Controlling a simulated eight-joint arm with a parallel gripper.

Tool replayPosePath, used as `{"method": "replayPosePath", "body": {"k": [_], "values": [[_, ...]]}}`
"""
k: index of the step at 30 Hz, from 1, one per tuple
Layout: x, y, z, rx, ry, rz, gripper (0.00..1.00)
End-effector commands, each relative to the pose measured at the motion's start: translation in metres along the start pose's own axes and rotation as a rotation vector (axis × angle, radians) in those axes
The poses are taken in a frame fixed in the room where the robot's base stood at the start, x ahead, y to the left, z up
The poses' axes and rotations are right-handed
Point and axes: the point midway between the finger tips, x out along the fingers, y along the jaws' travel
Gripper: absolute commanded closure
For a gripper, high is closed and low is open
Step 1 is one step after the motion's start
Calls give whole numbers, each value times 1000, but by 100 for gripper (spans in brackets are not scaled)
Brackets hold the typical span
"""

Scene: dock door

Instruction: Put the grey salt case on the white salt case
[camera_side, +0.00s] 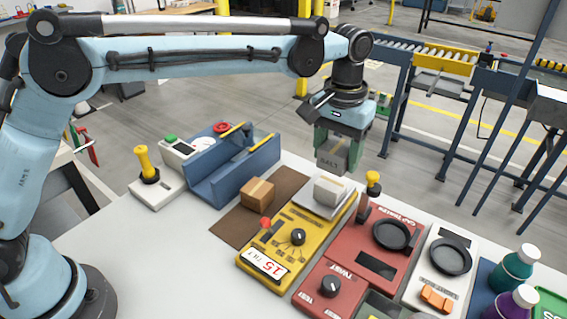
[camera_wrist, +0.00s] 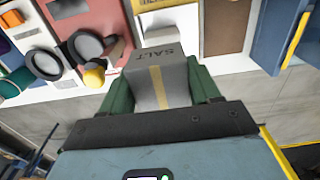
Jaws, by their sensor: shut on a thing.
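The grey salt case (camera_side: 331,158) is held between the green fingers of my gripper (camera_side: 338,150), above the back edge of the table. In the wrist view the case (camera_wrist: 160,82), marked SALT with a yellow stripe, sits between both fingers (camera_wrist: 162,92). A white case (camera_side: 330,190) sits on the light pan at the back end of the yellow scale (camera_side: 290,238). It is apart from the held case, which is higher and a little behind it. In the wrist view a white block (camera_wrist: 158,34) shows just past the grey case, partly hidden.
A brown carton (camera_side: 258,193) rests on a brown mat (camera_side: 232,224) left of the scale. A blue channel (camera_side: 235,172) stands further left. A red panel (camera_side: 375,250) with a yellow-knobbed lever (camera_side: 372,180) stands to the right. Bottles (camera_side: 515,268) are at the far right.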

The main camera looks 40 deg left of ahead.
Motion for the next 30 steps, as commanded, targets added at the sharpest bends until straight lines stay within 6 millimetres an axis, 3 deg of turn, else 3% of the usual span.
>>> {"method": "replayPosePath", "body": {"k": [5,14,26,27,30], "values": [[8,-6,-8,0,0,0,72],[44,-6,-7,0,0,0,72],[49,-5,-7,0,0,0,72],[49,-5,-7,0,0,0,35],[49,-5,-7,0,0,0,20]]}}
